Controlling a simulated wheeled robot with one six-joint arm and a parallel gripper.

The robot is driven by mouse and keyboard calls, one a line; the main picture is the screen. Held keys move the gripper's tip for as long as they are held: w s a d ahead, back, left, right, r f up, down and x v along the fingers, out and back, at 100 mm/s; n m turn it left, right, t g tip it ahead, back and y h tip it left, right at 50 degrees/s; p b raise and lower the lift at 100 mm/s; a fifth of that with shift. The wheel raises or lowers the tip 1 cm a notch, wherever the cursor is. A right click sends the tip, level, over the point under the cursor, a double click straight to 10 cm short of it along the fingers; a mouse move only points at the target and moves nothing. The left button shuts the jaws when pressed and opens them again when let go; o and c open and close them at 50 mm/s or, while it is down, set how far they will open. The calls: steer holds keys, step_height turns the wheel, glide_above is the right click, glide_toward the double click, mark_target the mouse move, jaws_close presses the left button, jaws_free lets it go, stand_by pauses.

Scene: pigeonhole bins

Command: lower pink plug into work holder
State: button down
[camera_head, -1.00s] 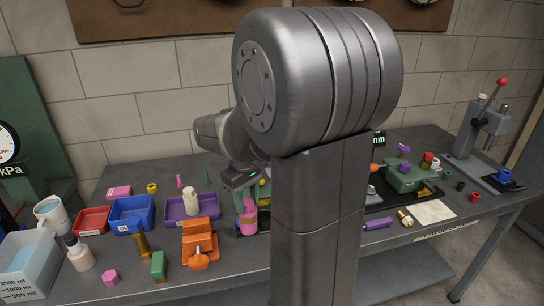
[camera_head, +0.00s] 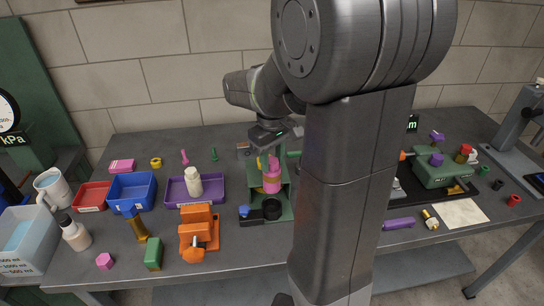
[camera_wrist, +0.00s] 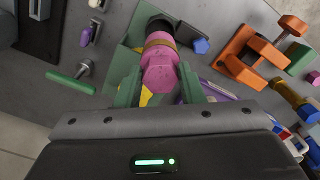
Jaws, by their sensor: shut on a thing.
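The pink plug (camera_head: 271,182) is upright in my gripper (camera_head: 268,160), which is shut on its upper part. In the wrist view the plug (camera_wrist: 158,72) sits between the two green fingers of my gripper (camera_wrist: 160,85), with a brownish band near its far end. A green stand (camera_head: 287,208) with a black round holder (camera_head: 272,210) is below the plug; I take this as the work holder. The black holder also shows in the wrist view (camera_wrist: 161,24), just past the plug's far end. The plug appears above the holder; I cannot tell whether they touch.
An orange vise (camera_head: 198,228) stands left of the green stand. A purple tray (camera_head: 177,193) with a white bottle and a blue bin (camera_head: 124,196) are farther left. A green block fixture (camera_head: 440,172) is at right. My arm column hides part of the table.

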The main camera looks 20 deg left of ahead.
mark_target(272, 173)
steer(key=shift+f+b, duration=1.8)
steer(key=shift+f, duration=0.95)
steer(key=shift+f+b, duration=1.45)
steer(key=shift+f, duration=0.95)
steer(key=c, duration=0.9)
jaws_free()
step_height(272, 173, up, 5)
steer(key=p, duration=0.4)
step_height(272, 173, up, 14)
steer(key=shift+f, duration=0.1)
